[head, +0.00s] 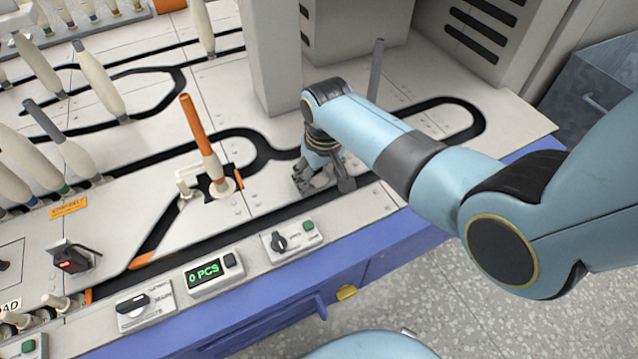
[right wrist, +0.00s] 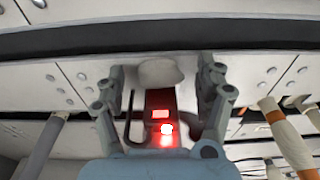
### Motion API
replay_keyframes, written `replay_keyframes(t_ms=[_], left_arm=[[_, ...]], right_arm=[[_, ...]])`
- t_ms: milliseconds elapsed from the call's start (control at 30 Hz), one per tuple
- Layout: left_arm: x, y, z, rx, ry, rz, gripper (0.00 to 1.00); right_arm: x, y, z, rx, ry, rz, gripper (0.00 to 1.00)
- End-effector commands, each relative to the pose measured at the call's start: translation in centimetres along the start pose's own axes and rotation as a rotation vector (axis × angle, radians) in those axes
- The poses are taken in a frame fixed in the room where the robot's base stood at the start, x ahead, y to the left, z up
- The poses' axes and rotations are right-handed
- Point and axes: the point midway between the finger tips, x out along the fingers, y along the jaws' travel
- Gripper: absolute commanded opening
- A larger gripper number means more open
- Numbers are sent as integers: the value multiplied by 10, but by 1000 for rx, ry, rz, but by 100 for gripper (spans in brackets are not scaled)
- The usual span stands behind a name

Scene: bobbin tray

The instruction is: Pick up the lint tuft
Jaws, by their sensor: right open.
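A pale grey-white rounded lump (right wrist: 158,73), which looks like the lint tuft, shows in the right wrist view, between the tips of my right gripper (right wrist: 162,78). The two fingers stand apart on either side of it, and I see no clear contact. In the head view my right gripper (head: 318,181) points down close to the machine's light top, beside the dark track. The tuft is hidden there behind the gripper and arm. My left gripper is not in view.
An orange-topped spindle (head: 197,130) stands left of the gripper, and a grey rod (head: 376,68) stands behind it. A light column (head: 271,60) rises close behind. Controls, including a green counter display (head: 204,274), line the front edge. Bobbins (head: 100,83) crowd the left.

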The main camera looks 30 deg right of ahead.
Motion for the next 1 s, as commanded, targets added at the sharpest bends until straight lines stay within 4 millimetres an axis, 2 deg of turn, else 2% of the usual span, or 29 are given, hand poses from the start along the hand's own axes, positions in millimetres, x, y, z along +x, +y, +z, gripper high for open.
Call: replay_keyframes(t_ms=[233,533,1000], left_arm=[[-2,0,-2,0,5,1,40],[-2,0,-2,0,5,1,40],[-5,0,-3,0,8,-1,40]], right_arm=[[0,0,-1,0,2,0,71],[0,0,-1,0,1,0,34],[-3,0,0,0,1,0,33]])
